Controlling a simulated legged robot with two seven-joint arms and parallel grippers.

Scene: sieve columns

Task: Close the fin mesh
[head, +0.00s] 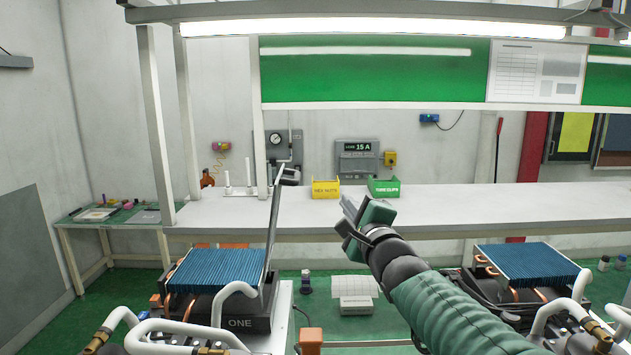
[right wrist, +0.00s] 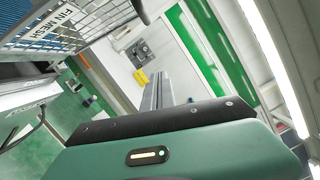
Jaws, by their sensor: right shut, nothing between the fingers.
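The fin mesh (head: 272,228) stands upright, seen nearly edge-on, at the right side of the unit marked ONE (head: 240,323). The unit's blue fins (head: 212,270) lie uncovered. In the right wrist view the mesh (right wrist: 98,22) is a metal grid panel with a FIN MESH label, at the upper left. My right gripper (head: 348,217) is to the right of the mesh, apart from it, above the gap between two units. Its fingers, also in the right wrist view (right wrist: 160,92), are together and empty. My left gripper is not in view.
A second blue-finned unit (head: 525,265) stands at the right. White bent pipes (head: 228,300) rise in front of the fins. Behind is a long white bench (head: 450,207) with a yellow bin (head: 325,188) and a green bin (head: 383,187). Air between mesh and gripper is clear.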

